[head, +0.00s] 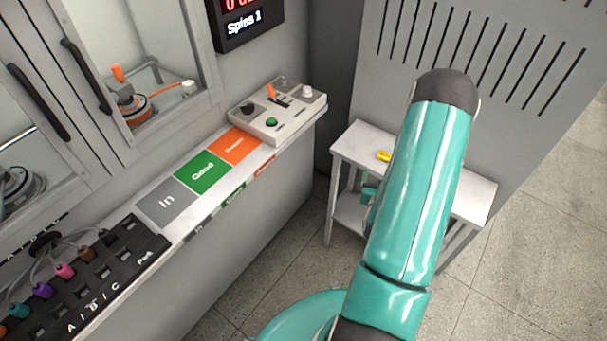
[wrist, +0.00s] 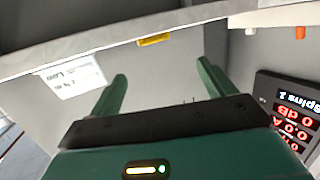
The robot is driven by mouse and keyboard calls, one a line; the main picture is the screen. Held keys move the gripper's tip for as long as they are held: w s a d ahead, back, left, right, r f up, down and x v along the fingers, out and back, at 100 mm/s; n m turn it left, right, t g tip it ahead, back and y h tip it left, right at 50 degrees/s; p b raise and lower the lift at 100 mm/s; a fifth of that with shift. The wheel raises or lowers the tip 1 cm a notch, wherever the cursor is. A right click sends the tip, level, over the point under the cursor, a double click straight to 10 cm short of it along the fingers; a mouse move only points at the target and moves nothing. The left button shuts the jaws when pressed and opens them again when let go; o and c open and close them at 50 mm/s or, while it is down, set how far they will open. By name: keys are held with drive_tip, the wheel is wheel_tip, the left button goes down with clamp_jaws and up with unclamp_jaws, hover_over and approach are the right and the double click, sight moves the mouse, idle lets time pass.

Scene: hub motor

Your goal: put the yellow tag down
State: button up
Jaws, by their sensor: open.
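The yellow tag (head: 384,156) lies on the small white table (head: 352,145), near its back left edge. In the wrist view the tag (wrist: 154,39) shows as a small yellow bar beyond my fingertips, with a gap between. My gripper (head: 369,189) is mostly hidden behind my teal arm in the head view, at the table's left side. In the wrist view my gripper (wrist: 162,70) has its two green fingers wide apart, with nothing held between them.
A control box (head: 278,112) with a green button and orange lever stands on the bench, beside orange, green and grey marked areas (head: 203,170). A black rack (head: 95,270) with coloured plugs is at lower left. A slotted grey cabinet (head: 530,110) stands behind the table.

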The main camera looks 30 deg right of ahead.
drive_tip(key=w+a+r+n+y, duration=0.3)
drive_tip(key=w+a+r+y, duration=0.1)
drive_tip(key=w+a+r, duration=0.55)
drive_tip(key=s+a+r+n+g+y, duration=0.1)
drive_tip(key=s+a+r+n+y, duration=0.1)
drive_tip(key=a+r, duration=0.7)
drive_tip(key=s+a+r+n+g+y, duration=0.2)
drive_tip(key=s+a+r+y, duration=0.1)
drive_tip(key=a+r, duration=0.6)
drive_tip(key=shift+s+a+r+g, duration=0.2)
drive_tip(key=shift+s+a+g, duration=0.1)
drive_tip(key=shift+a, duration=0.75)
drive_tip(key=s+a+r, duration=0.1)
drive_tip(key=s+a, duration=0.1)
drive_tip(key=s, duration=0.2)
drive_tip(key=s+a+r+n+g+y, duration=0.1)
drive_tip(key=s+a+r, duration=0.1)
drive_tip(key=s+a, duration=0.1)
drive_tip(key=s+a+r+g+y, duration=0.1)
drive_tip(key=s+a, duration=0.1)
drive_tip(key=s, duration=0.3)
drive_tip(key=shift+a+r+n, duration=0.2)
drive_tip(key=shift+a+n, duration=0.15)
drive_tip(key=shift+n, duration=0.05)
drive_tip(key=shift+c, duration=0.2)
drive_tip(key=shift+s+a, duration=0.1)
drive_tip(key=shift+s, duration=0.1)
